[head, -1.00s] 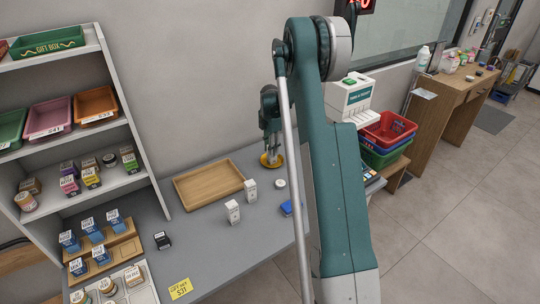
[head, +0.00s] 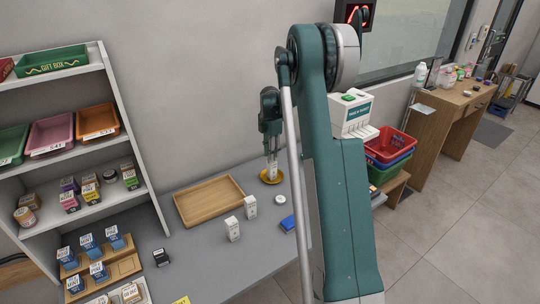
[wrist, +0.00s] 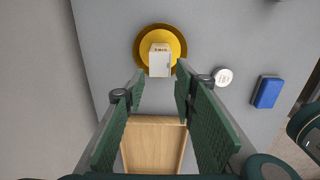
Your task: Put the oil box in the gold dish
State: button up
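The gold dish (head: 264,179) stands on the grey counter behind the wooden tray. It also shows at the top of the wrist view (wrist: 142,50). A white box (wrist: 160,65) stands upright inside the dish, and it also shows in the head view (head: 273,168). Its label is too small to read, so I cannot confirm that it is the oil box. My gripper (wrist: 160,82) is open and empty, with its green fingers apart. It hangs above the dish, clear of the box. In the head view, my gripper (head: 271,146) is directly over the box.
The wooden tray (head: 183,208) is empty. Two more white boxes (head: 233,229) (head: 250,206) stand in front of it. A blue item (wrist: 267,92) and a round white item (wrist: 222,77) lie to the right of the dish. Shelves (head: 145,196) stand at left.

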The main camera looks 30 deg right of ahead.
jog(key=s+a+r+m+t, duration=0.2)
jog(key=s+a+r+m, duration=0.2)
jog(key=s+a+r, duration=0.65)
jog(key=s+a+r+m+t, duration=0.1)
jog(key=s+a+r+m, duration=0.45)
jog(key=a+r, duration=0.7)
jog(key=s+a+f+m+t, duration=0.1)
jog(key=s+a+m, duration=0.3)
jog(key=s+a, duration=0.4)
jog(key=s+a+f+m+t, duration=0.1)
jog(key=s+a+m+t, duration=0.2)
jog(key=s+a, duration=0.5)
jog(key=s+m, duration=0.1)
jog(key=s, duration=1.1)
jog(key=shift+s+f, duration=0.3)
jog(key=shift+s, duration=0.05)
